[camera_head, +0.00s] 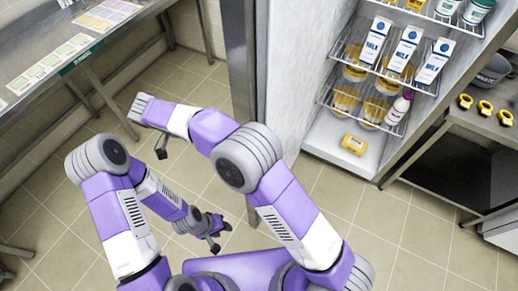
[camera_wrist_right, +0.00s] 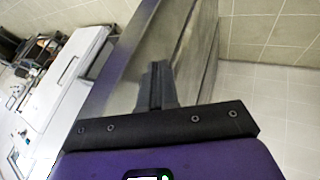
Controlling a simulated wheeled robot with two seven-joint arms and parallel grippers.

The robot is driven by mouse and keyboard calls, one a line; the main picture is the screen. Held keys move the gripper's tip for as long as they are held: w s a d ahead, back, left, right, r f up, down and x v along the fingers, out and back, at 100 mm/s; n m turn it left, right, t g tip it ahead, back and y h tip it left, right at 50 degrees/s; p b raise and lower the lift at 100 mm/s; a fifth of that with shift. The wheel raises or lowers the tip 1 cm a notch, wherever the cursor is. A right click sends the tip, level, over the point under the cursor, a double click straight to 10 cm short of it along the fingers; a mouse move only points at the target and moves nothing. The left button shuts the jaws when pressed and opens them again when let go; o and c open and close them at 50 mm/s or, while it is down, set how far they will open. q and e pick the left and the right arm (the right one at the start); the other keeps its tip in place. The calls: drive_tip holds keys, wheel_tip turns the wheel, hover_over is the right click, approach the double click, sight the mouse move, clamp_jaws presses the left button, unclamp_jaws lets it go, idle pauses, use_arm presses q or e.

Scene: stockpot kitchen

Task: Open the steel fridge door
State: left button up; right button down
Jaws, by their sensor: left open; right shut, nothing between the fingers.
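The steel fridge door (camera_head: 241,60) stands swung open, seen nearly edge-on in the head view. A dark seal runs along its edge and its pale inner face is turned to the right. The fridge interior beside it is exposed. My right gripper (camera_head: 162,147) is left of the door, apart from it, partly hidden behind its wrist. In the right wrist view its fingers (camera_wrist_right: 158,86) are shut and empty, with a steel panel (camera_wrist_right: 196,38), probably the door, behind them. My left gripper (camera_head: 219,236) is open and empty, low over the floor near my base.
Fridge shelves (camera_head: 352,93) hold cartons, yellow tubs and a bottle; a yellow pack (camera_head: 354,145) lies on its floor. A steel table (camera_head: 95,45) with cards stands at left. A counter (camera_head: 482,125) with yellow-black items stands at right. Tiled floor (camera_head: 425,225) between is clear.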

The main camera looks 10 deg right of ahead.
use_arm(q)
drive_tip(key=shift+b+x, duration=0.8)
drive_tip(key=shift+x, duration=0.05)
use_arm(e)
drive_tip(key=x, duration=1)
drive_tip(key=shift+d, duration=0.45)
use_arm(q)
drive_tip(key=shift+a, duration=0.15)
